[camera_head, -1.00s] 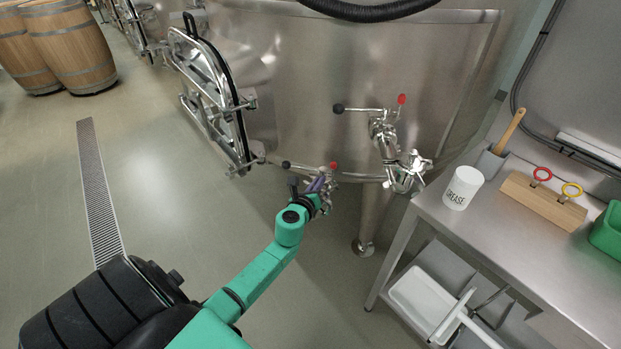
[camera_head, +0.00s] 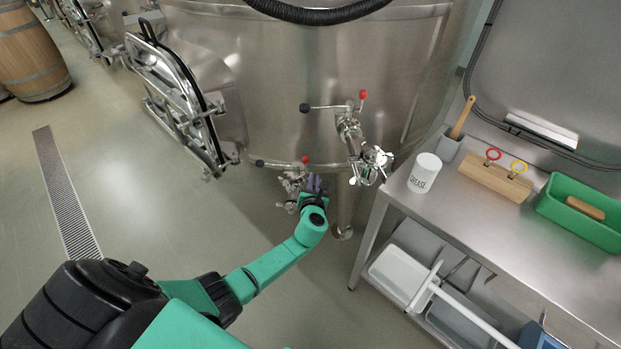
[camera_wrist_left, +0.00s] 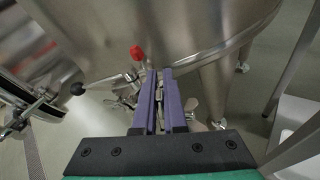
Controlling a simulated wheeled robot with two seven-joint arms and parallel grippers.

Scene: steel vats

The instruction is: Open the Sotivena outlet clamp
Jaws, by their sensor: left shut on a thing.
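A big steel vat (camera_head: 270,70) carries two outlets with valves and clamps; no name is legible on it. The upper outlet valve (camera_head: 348,125) has a black-knobbed lever and a red knob, with a clamp fitting (camera_head: 370,165) in front. The lower outlet valve (camera_head: 290,183) sits near the vat's bottom edge. My left gripper (camera_head: 314,183) is just right of the lower outlet, its purple fingers close together on a small part of that outlet's clamp. In the left wrist view, the fingers (camera_wrist_left: 161,80) hide most of the held part. My right gripper is out of view.
A hinged vat door (camera_head: 180,95) stands out at the left. A steel table (camera_head: 480,220) at the right holds a grease tub (camera_head: 424,173), a wooden block (camera_head: 495,178) and a green bin (camera_head: 580,215). A vat leg (camera_head: 343,205) is close behind my gripper.

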